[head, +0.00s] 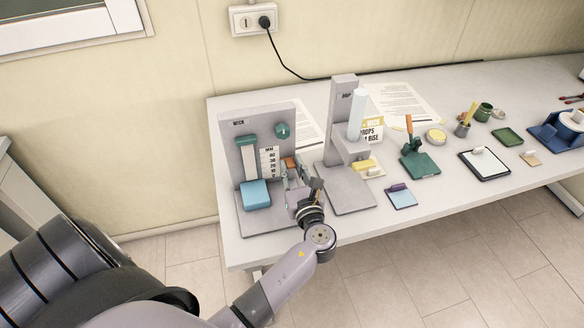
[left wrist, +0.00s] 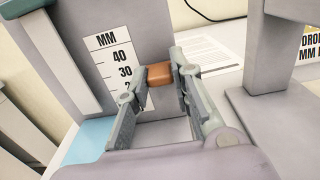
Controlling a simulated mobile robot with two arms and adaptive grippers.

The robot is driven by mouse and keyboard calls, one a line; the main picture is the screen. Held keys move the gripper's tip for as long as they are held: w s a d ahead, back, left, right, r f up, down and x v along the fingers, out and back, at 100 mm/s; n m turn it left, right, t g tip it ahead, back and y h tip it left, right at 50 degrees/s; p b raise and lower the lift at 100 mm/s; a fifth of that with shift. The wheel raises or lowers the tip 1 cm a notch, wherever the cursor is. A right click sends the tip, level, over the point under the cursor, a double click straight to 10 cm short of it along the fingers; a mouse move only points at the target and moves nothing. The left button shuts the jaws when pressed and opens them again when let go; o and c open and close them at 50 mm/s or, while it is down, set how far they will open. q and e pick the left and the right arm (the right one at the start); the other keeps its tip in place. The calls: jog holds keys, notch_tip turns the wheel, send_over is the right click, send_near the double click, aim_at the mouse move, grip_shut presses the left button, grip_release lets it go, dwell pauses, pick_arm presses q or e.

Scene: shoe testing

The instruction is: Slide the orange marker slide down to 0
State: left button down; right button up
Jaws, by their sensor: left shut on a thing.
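The orange marker slide (head: 291,162) is a small block on the grey test stand (head: 268,118), just right of the white MM scale (head: 270,163). In the left wrist view the orange marker slide (left wrist: 160,73) appears about level with the 30 mark on the scale (left wrist: 113,62). My left gripper (head: 292,171) reaches in from the front and is shut on the marker; in the left wrist view its fingertips (left wrist: 160,79) lie on either side of the block. The 0 mark is hidden in the wrist view. My right gripper is not in view.
A light blue block (head: 256,194) sits left of the scale on the stand. A second grey stand with a pale cylinder (head: 357,114) stands close on the right. Papers, a clipboard (head: 484,165) and small items lie further right on the white table (head: 440,205).

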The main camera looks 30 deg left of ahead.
pick_arm(q)
jog(key=shift+f, duration=0.3)
notch_tip(320, 180, down, 3)
jog(key=shift+r+b, duration=0.1)
jog(key=shift+b, duration=1)
jog(key=c, duration=1.8)
grip_release()
jog(key=shift+r, duration=0.1)
jog(key=o, duration=0.4)
jog(key=v, duration=1.2)
